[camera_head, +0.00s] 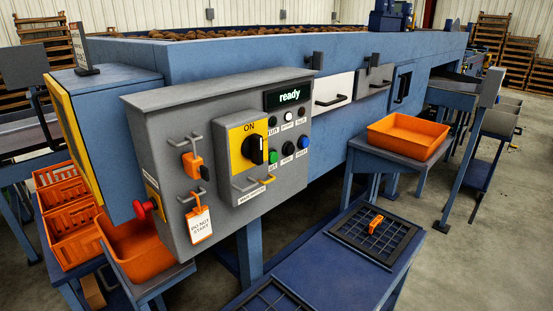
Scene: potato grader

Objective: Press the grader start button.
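The grey control box (222,215) of the grader (170,58) stands at centre left. Below are a lit white lamp (288,117) and two dark lamps. Under these sit a green button (273,157), a black button (288,149) and a blue button (304,144); their labels are too small to read surely. The yellow-plated rotary switch (255,149) has its black knob roughly upright near "ON". Neither gripper shows.
A red mushroom button (144,209) sticks out at the box's lower left. An orange bin (408,136) stands on a blue stand at right. A blue table (325,265) with a dark grid and orange handle fills the front. More orange crates (75,238) are at left. Floor is open at right.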

